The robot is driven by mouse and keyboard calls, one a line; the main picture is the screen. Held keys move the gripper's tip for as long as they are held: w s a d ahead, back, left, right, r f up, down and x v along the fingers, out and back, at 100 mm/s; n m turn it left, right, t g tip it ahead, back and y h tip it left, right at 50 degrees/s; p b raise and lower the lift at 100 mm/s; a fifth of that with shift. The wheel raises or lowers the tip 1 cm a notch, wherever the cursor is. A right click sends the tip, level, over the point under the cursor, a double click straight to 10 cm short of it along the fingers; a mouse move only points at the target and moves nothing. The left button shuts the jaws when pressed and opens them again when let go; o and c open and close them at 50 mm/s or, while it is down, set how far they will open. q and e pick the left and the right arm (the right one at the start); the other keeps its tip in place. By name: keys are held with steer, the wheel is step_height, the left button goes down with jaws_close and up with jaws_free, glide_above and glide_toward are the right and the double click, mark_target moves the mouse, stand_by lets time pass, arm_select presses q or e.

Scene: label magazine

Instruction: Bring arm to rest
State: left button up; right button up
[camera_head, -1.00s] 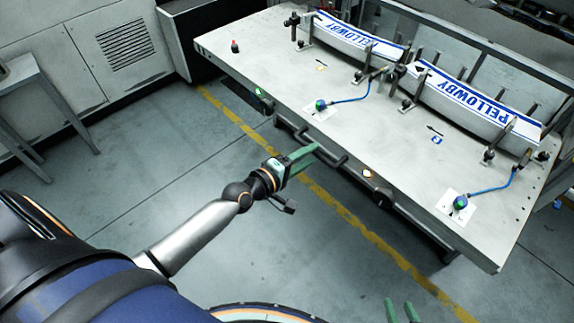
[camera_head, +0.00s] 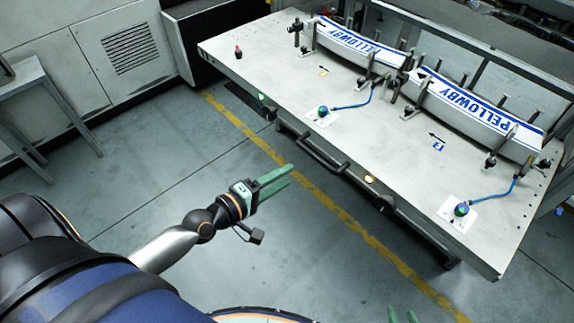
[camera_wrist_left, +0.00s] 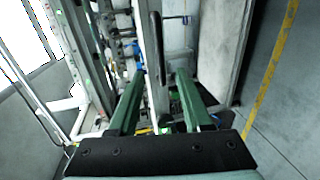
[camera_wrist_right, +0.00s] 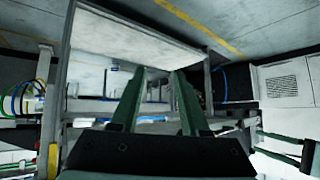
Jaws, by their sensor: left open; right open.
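My left gripper (camera_head: 281,180) is open and empty over the floor, in front of the table's near edge and apart from it. Its two green fingers also show in the left wrist view (camera_wrist_left: 158,100), with nothing between them. My right gripper (camera_head: 402,315) shows only its green fingertips at the bottom edge of the head view. In the right wrist view its fingers (camera_wrist_right: 158,98) are spread and hold nothing.
The grey table (camera_head: 395,150) has a handle rail (camera_head: 322,158) along its near side. On it stand two fixtures with white PELLOWBY strips (camera_head: 365,45) (camera_head: 480,108) and blue-cabled buttons (camera_head: 461,209). A stool (camera_head: 35,105) stands left. The floor between is clear.

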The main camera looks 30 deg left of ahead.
arm_select(q)
steer(key=s+d+f+m+g+y+p, duration=0.1)
steer(key=s+d+f+m+g+p, duration=0.1)
steer(key=s+m+p, duration=0.2)
steer(key=s+d+f+m+g+y+p, duration=0.2)
steer(key=s+m+p, duration=0.3)
steer(key=s+m, duration=0.4)
steer(key=d+f+m+g, duration=0.1)
steer(key=m, duration=0.2)
steer(key=shift+s+f, duration=0.15)
steer(key=shift+s, duration=0.2)
arm_select(e)
step_height(320, 180, up, 7)
steer(key=s+d, duration=0.1)
steer(key=d, duration=0.1)
steer(key=shift+s+r+h, duration=0.2)
steer(key=shift+h, duration=0.2)
steer(key=shift+w+r, duration=0.15)
arm_select(q)
steer(key=shift+a, duration=0.1)
arm_select(e)
steer(key=shift+o, duration=0.4)
stand_by(0.7)
